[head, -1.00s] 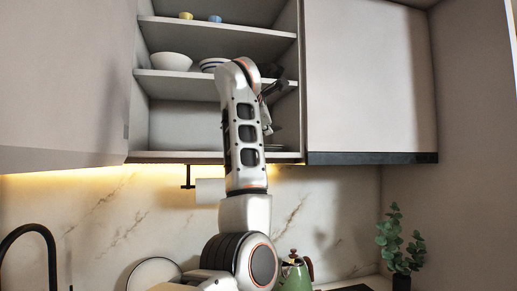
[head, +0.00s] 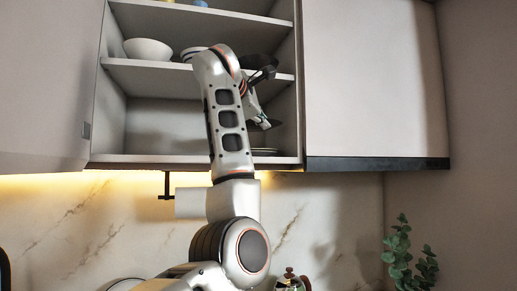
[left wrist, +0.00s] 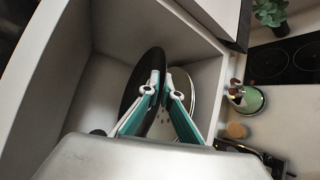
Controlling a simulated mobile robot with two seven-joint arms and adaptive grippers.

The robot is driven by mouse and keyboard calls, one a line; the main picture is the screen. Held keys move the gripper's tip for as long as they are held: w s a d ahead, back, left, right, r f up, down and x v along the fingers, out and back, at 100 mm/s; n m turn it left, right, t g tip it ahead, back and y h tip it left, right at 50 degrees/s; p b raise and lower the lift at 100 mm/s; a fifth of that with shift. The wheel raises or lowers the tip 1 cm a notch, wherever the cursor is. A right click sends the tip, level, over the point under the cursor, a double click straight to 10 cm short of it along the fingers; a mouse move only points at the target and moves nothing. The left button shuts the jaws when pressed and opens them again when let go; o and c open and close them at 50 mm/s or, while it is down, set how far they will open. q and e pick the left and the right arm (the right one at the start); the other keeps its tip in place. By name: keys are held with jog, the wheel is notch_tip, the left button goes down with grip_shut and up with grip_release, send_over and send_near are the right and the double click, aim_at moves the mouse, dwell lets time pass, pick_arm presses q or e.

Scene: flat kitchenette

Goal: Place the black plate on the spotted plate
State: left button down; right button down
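My left gripper (left wrist: 163,88) is inside the cabinet compartment, with its teal-lined fingers on either side of the black plate's (left wrist: 138,88) rim; it appears shut on the plate. The white spotted plate (left wrist: 185,85) is just to the right of the black plate in the left wrist view, partly hidden by the fingers and the black plate. In the head view, my left gripper (head: 262,121) is above the low plates (head: 266,152) on the bottom shelf. The black plate there is a small dark shape (head: 273,122) by the fingertips. My right gripper is not in view.
The cabinet has a middle shelf (head: 160,76) with a white bowl (head: 147,49) and other striped dishes partly behind my arm. The compartment walls are close around the gripper. A green kettle (left wrist: 247,99) and a cooktop (left wrist: 285,62) are outside below.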

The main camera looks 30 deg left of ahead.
aim_at(266, 149)
pick_arm(q)
notch_tip(266, 149, down, 3)
jog(key=shift+r, duration=0.1)
notch_tip(266, 149, down, 3)
jog(key=shift+f, duration=0.2)
jog(key=shift+s+f, duration=0.1)
jog(key=shift+f, duration=0.05)
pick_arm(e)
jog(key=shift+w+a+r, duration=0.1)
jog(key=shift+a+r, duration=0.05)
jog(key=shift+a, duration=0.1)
pick_arm(q)
jog(key=shift+f, duration=0.2)
jog(key=c, duration=2.3)
grip_release()
jog(key=shift+f, duration=0.1)
jog(key=shift+a, duration=0.1)
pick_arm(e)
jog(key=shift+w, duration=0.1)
